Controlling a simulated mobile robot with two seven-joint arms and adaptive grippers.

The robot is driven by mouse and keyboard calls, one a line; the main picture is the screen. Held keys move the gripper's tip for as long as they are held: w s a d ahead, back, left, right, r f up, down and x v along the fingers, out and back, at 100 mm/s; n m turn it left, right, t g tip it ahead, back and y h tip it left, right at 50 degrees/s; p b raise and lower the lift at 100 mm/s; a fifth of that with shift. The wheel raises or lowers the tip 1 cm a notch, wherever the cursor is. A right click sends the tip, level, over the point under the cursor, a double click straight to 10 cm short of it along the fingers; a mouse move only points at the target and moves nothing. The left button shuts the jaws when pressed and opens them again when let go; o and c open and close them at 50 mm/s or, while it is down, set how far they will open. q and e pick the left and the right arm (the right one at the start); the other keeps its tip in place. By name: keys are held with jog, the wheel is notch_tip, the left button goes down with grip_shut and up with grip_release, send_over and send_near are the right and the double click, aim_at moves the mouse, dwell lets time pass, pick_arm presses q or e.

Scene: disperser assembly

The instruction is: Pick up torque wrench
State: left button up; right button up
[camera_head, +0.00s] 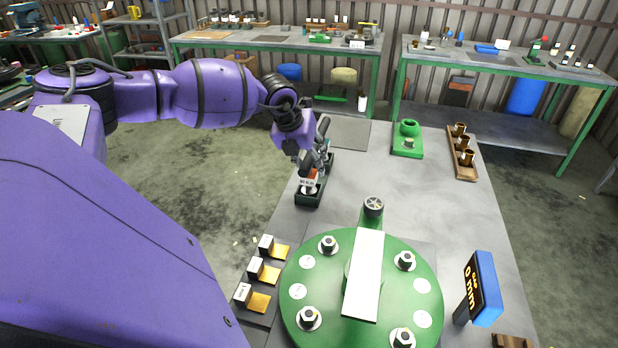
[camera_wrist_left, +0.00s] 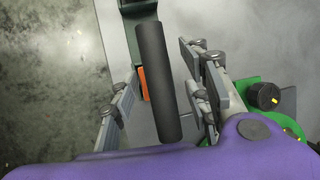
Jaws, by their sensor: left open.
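The torque wrench shows in the left wrist view as a dark cylindrical handle (camera_wrist_left: 158,85), with an orange part beside it. In the head view, a piece with a white label (camera_head: 309,182) stands in a dark green holder (camera_head: 308,200) on the table, mostly hidden by my gripper. My left gripper (camera_head: 318,155) is right over this holder. In the left wrist view, its fingers (camera_wrist_left: 162,100) are spread on either side of the handle, with gaps showing. My right gripper is not in view.
A round green disc (camera_head: 330,275) with bolts and a white bar lies at the near side. A block rack (camera_head: 258,315), a blue gauge (camera_head: 487,288), a green fixture (camera_head: 407,145) and a wooden tray of brass cups (camera_head: 464,172) share the table. The table's middle right is clear.

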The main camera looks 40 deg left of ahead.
pick_arm(q)
grip_shut()
jog(key=shift+r, duration=0.2)
dwell(0.4)
